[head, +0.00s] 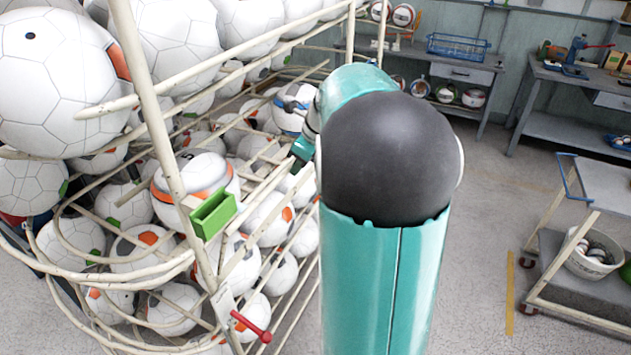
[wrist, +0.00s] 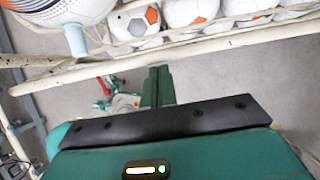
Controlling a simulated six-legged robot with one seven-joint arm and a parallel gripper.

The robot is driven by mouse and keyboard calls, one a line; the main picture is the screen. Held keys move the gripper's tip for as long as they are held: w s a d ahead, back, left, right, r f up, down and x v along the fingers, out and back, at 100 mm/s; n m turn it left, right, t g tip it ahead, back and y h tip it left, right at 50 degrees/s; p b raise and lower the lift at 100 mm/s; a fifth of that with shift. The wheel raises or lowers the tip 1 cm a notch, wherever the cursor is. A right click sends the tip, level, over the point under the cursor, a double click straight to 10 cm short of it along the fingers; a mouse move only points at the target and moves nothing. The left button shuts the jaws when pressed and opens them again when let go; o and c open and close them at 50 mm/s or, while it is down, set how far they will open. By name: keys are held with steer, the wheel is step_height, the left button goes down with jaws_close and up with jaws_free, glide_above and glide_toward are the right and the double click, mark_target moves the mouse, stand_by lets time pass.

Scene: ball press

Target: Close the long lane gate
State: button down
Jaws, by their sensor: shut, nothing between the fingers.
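A cream tubular rack (head: 163,125) full of white balls with orange patches fills the left of the head view. I cannot tell for sure which of its long bars is the lane gate. A long cream bar (wrist: 225,42) crosses the wrist view just beyond my fingertips, with balls behind it. My gripper (wrist: 158,70) is shut and empty, its green fingers side by side, apparently just short of that bar; contact cannot be judged. In the head view my gripper (head: 297,163) is small beside the rack's right side, partly hidden by my arm.
A green bracket (head: 214,213) and a red handle (head: 250,328) sit on the rack's near post. A cart (head: 590,215) with a basket of balls (head: 592,255) stands at right. Workbenches line the back wall. The floor between rack and cart is open.

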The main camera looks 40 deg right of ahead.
steer(key=w+a+r+g, duration=0.2)
steer(key=w+a, duration=0.1)
steer(key=w, duration=0.5)
steer(key=shift+h, duration=0.3)
steer(key=shift+f, duration=0.1)
steer(key=shift+s+f, duration=0.1)
